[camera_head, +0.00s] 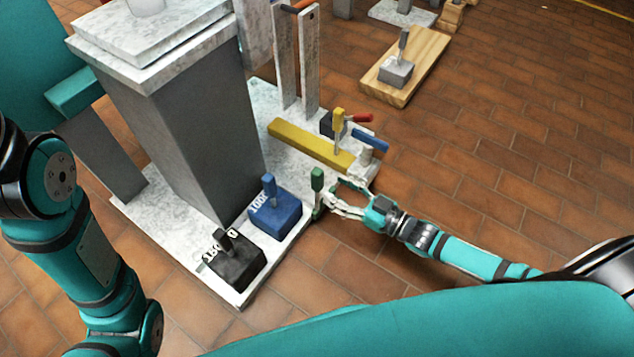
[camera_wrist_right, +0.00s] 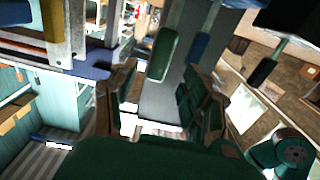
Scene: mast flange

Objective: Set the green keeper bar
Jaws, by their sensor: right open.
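A green upright handle (camera_head: 317,179) stands at the right edge of the white base plate, with a small green part below it at the plate's edge. I take it for the keeper bar's handle; the bar itself is mostly hidden. My right gripper (camera_head: 336,197) is open, just to the right of the handle. In the wrist view, the green handle (camera_wrist_right: 163,54) shows ahead, between the open fingers of the gripper (camera_wrist_right: 158,95). I cannot tell whether the fingers touch it. My left arm shows at the left, but its gripper is out of the picture.
A yellow bar (camera_head: 298,142) lies on the base plate (camera_head: 160,238). Red (camera_head: 358,117) and blue (camera_head: 370,140) handles sit behind. Blue (camera_head: 274,218) and black (camera_head: 235,262) weights stand near the grey column (camera_head: 195,140). Floor at right is clear.

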